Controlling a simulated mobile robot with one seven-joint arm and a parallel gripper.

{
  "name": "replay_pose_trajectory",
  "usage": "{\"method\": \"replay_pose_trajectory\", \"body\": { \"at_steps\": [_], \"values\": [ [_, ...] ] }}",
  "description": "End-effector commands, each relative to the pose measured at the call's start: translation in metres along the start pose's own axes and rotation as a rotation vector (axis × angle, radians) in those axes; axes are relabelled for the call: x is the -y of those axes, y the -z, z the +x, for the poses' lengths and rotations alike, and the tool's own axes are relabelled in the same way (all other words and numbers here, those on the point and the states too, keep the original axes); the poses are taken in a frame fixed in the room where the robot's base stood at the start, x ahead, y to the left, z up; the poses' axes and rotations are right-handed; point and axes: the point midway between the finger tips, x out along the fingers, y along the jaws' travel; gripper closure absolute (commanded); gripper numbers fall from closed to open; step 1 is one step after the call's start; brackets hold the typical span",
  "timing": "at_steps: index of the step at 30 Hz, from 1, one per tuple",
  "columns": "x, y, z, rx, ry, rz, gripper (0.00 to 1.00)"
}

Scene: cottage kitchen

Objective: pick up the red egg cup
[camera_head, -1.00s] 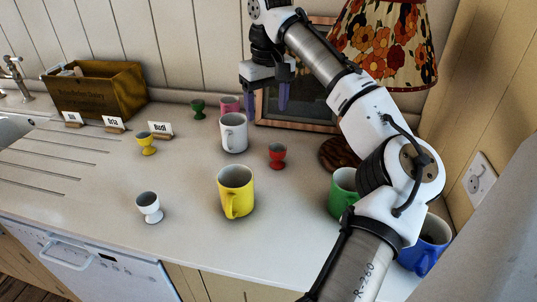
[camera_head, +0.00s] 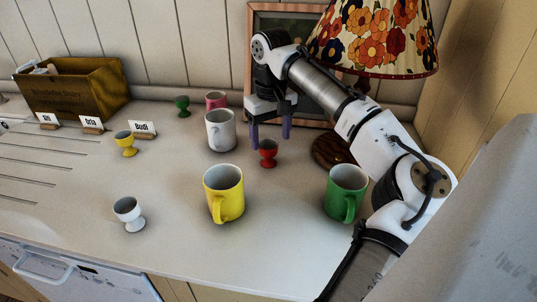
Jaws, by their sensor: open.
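The red egg cup (camera_head: 268,153) stands upright on the worktop, between the white mug and the round dark wooden board. My gripper (camera_head: 270,134) is open, its two purple fingers pointing down. In the picture the fingertips lie just above the red egg cup, one to each side of its rim. I cannot tell the exact gap in height or depth. Nothing is between the fingers.
Near the cup are a white mug (camera_head: 221,131), a yellow mug (camera_head: 223,193), a green mug (camera_head: 345,193) and a wooden board (camera_head: 331,151). Green (camera_head: 182,105), yellow (camera_head: 126,143) and white (camera_head: 129,213) egg cups stand left. A picture frame (camera_head: 250,60) leans behind.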

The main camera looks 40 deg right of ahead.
Motion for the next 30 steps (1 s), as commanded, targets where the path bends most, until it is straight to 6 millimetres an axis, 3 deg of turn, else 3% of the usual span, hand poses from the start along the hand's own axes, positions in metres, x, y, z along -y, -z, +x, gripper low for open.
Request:
{"method": "replay_pose_trajectory", "body": {
  "at_steps": [10,19,30],
  "values": [
    [0.007,-0.001,0.043,0.001,-0.001,0.000,0.32],
    [0.007,-0.001,0.050,0.000,-0.001,0.000,0.32],
    [0.007,-0.001,0.049,0.000,-0.001,0.000,0.80]
  ]
}}
